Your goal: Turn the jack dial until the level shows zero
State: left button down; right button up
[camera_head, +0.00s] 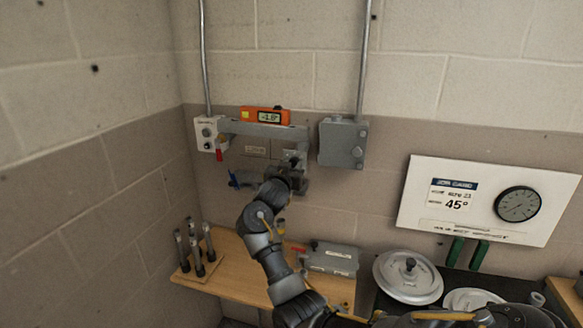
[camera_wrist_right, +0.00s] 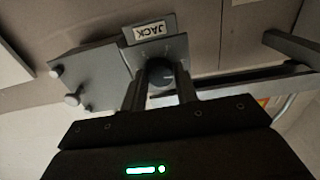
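The orange digital level (camera_head: 265,115) sits on top of a grey bracket on the back wall. Its display shows a negative reading that looks like -1.8°. My right gripper (camera_head: 296,160) is at the right end of the bracket and hides the dial in the head view. In the right wrist view, the dark round jack dial (camera_wrist_right: 161,73) is between the two fingers of my right gripper (camera_wrist_right: 160,88), which appear to touch both its sides. A plate labelled JACK (camera_wrist_right: 150,32) appears upside down beyond it. My left gripper is not in view.
A grey box (camera_head: 343,143) with a conduit is on the wall close to the right of the bracket. A control box (camera_head: 208,133) is at its left. A wooden shelf (camera_head: 235,284) below holds upright dark rods (camera_head: 196,255) and a grey case (camera_head: 332,258).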

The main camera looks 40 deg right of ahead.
jog(key=c, duration=0.4)
jog(key=shift+f+m+b, duration=0.2)
jog(key=shift+m+b, duration=0.8)
jog(key=shift+b, duration=0.05)
jog(key=shift+w+r+m+b, duration=0.1)
jog(key=shift+m+b, duration=3.25)
jog(key=shift+m, duration=0.1)
jog(key=shift+r+m+b, duration=0.1)
jog(key=shift+m+b, duration=3.25)
jog(key=shift+m, duration=0.1)
jog(key=o, duration=1)
jog(key=shift+a, duration=0.1)
